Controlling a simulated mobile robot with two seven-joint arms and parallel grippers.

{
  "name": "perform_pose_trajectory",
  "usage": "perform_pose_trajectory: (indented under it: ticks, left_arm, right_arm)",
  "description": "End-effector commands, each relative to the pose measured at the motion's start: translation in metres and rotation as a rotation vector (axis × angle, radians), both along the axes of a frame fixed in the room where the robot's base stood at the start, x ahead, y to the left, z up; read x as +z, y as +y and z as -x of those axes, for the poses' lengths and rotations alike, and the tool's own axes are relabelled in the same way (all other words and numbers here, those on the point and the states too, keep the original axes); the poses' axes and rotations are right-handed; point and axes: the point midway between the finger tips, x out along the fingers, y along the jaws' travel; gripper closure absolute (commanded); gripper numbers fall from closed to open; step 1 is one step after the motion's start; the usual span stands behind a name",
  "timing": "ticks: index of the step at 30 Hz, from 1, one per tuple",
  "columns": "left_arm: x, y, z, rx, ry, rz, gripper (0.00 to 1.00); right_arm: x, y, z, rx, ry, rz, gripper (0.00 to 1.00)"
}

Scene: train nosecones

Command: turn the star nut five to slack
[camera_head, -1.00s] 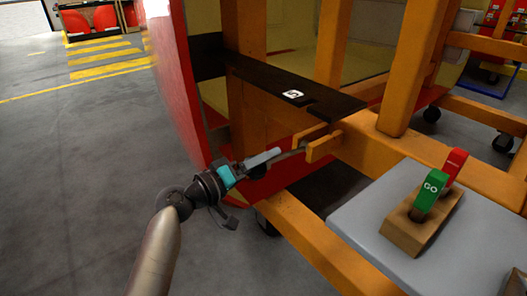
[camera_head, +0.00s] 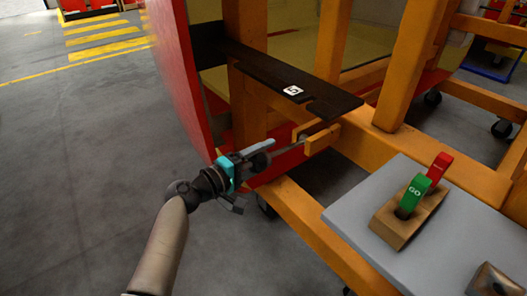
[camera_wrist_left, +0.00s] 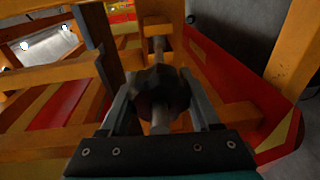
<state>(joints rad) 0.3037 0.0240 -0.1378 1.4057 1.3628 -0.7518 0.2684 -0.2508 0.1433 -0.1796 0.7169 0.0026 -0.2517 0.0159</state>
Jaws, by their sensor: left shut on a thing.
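The star nut (camera_head: 261,162) is a dark round lobed knob on a thin rod, below the black bracket with a white number label (camera_head: 293,90). The number appears to be a 5. In the left wrist view the nut (camera_wrist_left: 160,91) sits between my two grey fingers, and the rod runs through it. My left gripper (camera_head: 257,156) is shut on the nut, with a finger on either side of it. The rod leads to a small orange forked block (camera_head: 318,138) on the frame. The nut's far side is hidden. My right gripper is not in view.
A red panel (camera_head: 176,75) stands close to the left gripper. Orange beams (camera_head: 315,225) surround the work area. A grey table (camera_head: 345,212) at lower right holds a wooden block with green GO and red levers (camera_head: 414,195). The floor at left is clear.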

Motion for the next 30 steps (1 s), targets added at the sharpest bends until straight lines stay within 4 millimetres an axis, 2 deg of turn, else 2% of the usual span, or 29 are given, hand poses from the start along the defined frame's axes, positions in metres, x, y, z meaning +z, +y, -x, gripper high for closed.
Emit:
perform_pose_trajectory:
  ticks: [17, 18, 26, 30]
  left_arm:
    - [-0.0007, -0.0002, 0.0002, 0.003, 0.027, 0.021, 0.92]
    - [-0.0007, -0.0002, 0.0002, 0.003, 0.027, 0.021, 0.36]
    - [-0.0005, -0.0002, 0.0001, 0.003, 0.025, 0.019, 0.06]
    - [-0.0003, -0.0001, 0.0, 0.003, 0.024, 0.018, 0.06]
  right_arm:
    - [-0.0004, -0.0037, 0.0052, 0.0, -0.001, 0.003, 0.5]
    - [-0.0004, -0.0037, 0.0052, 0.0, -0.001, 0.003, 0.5]
    - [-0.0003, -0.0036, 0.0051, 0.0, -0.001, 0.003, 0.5]
    - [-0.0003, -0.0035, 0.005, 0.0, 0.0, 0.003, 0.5]
